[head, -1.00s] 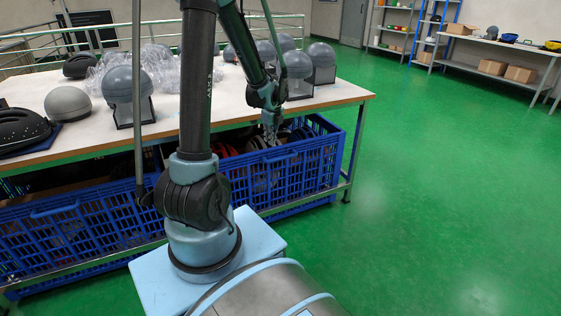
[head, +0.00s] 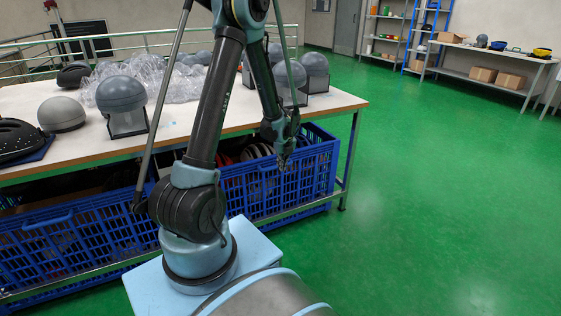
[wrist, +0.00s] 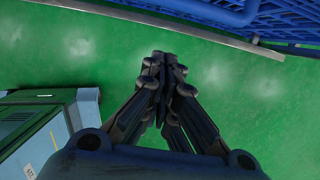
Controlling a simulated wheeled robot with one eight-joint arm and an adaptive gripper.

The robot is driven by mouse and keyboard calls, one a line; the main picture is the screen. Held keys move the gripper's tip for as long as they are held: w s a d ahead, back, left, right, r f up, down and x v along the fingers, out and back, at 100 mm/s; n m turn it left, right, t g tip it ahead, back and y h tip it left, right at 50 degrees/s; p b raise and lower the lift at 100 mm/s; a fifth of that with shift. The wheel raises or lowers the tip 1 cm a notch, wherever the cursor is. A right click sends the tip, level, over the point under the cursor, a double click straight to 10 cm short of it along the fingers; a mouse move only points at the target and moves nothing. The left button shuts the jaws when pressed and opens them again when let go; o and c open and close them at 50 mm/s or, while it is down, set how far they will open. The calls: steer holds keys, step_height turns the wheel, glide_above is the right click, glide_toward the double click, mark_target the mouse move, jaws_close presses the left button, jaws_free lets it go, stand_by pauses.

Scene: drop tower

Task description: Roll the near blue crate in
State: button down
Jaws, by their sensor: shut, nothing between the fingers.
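Two blue slatted crates stand on the low shelf under the table. The right one (head: 315,180) holds dark, red and white round items. The left one (head: 75,245) is nearer the lower left of the head view and partly cut off by the frame. I cannot tell which the task calls near. My gripper (head: 283,162) hangs in front of the right crate, fingers down. In the wrist view the fingers (wrist: 163,72) are closed together with nothing between them. A blue crate edge (wrist: 215,12) shows at the top of that view, apart from the fingertips, with green floor between.
The white table (head: 215,115) carries grey domes on stands, clear plastic wrap (head: 165,75) and a black helmet (head: 18,138). A metal shelf rail (wrist: 150,22) runs along the crate's foot. The green floor (head: 440,200) to the right is clear.

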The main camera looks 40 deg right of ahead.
mark_target(277, 167)
steer(key=shift+w+d+f, duration=0.2)
steer(key=shift+w+f, duration=0.6)
steer(key=shift+f, duration=0.05)
steer(key=shift+w+d+f, duration=0.15)
steer(key=shift+w+f, duration=0.65)
steer(key=shift+w+d+f, duration=0.2)
steer(key=shift+w+f, duration=0.6)
steer(key=shift+f, duration=0.05)
